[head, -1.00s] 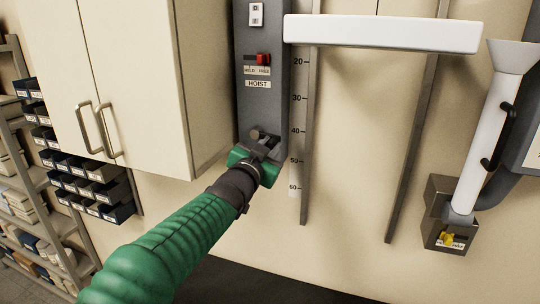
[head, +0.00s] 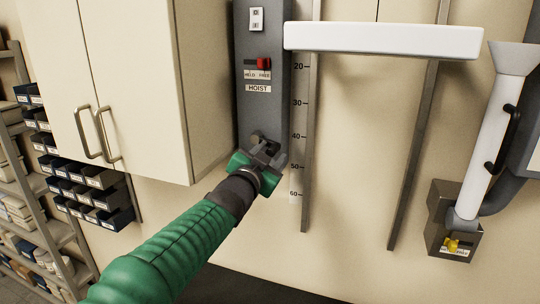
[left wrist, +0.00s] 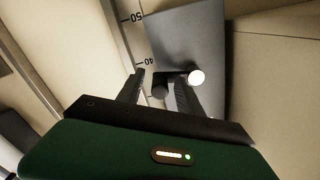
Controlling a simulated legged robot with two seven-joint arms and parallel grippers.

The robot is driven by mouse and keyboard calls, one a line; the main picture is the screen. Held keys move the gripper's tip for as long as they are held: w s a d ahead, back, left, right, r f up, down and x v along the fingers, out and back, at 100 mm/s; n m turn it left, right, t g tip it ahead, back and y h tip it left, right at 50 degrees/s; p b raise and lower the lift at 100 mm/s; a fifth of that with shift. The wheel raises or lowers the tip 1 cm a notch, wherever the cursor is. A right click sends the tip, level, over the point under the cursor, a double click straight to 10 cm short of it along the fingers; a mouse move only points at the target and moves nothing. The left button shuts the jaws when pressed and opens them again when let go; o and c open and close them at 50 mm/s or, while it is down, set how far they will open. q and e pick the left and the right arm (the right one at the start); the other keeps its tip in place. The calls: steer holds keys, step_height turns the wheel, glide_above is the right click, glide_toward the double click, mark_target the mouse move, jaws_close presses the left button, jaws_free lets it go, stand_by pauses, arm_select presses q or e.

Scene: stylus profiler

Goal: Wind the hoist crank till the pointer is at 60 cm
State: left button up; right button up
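The hoist column (head: 262,105) is a grey wall panel labelled HOIST. My left gripper (head: 266,146) is at its lower end and hides most of the crank. In the left wrist view the fingers (left wrist: 160,82) stand apart, with a dark round knob (left wrist: 160,88) between them and visible gaps. A bright round end (left wrist: 196,77) shows just beside the right finger. A white bar (head: 382,40) spans the rails above the 20 mark of the scale (head: 297,135), which runs down to 60. I cannot make out a distinct pointer. My right gripper is out of view.
A red slider (head: 264,64) sits on the FREE side of its slot. A cabinet (head: 150,90) stands close left of the column, with bins (head: 90,190) below. At right, a white tube (head: 487,150) with a black handle rises from a grey box (head: 452,240).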

arm_select(q)
steer(key=b+v, duration=0.4)
steer(key=v, duration=1.2)
steer(key=shift+s, duration=0.4)
steer(key=shift+w+a, duration=0.1)
